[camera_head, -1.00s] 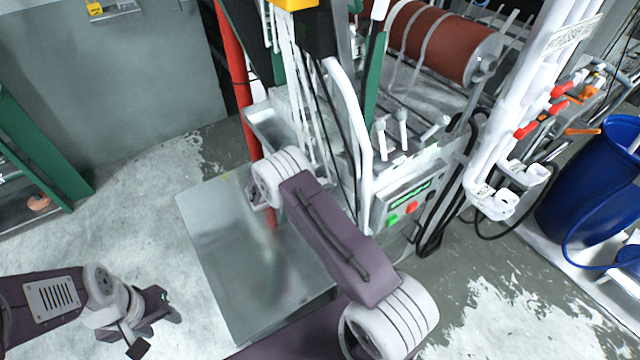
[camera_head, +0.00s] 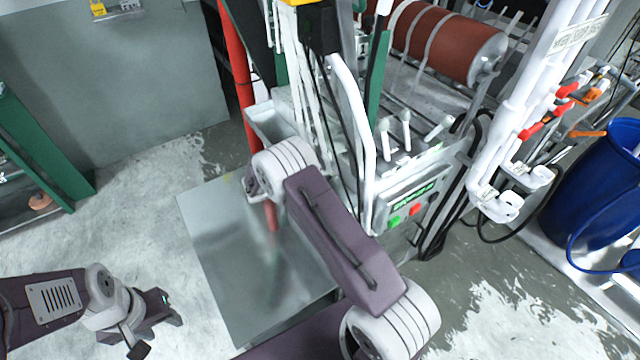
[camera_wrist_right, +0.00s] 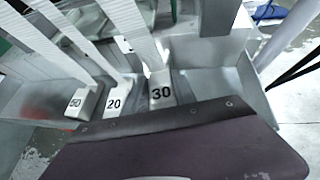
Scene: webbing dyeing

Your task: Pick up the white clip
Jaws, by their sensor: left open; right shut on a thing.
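White clips numbered 50 (camera_wrist_right: 85,101), 20 (camera_wrist_right: 116,100) and 30 (camera_wrist_right: 161,88) hang in a row on pale webbing straps in the right wrist view, inside a metal tray. My right gripper's purple body (camera_wrist_right: 185,145) fills the lower part of that view, right beside the 30 clip, and covers what lies below. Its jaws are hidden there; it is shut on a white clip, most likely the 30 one. In the head view my right wrist (camera_head: 285,168) is at the tray and hides the clips. My left gripper (camera_head: 160,318) is open and empty, low at the left.
The metal tray (camera_head: 268,124) sits beside a red post (camera_head: 237,70) and the machine's control panel (camera_head: 408,203). A grey plate (camera_head: 235,265) lies below my right arm. White pipes (camera_head: 530,90) and a blue barrel (camera_head: 600,185) stand at the right. The left floor is mostly clear.

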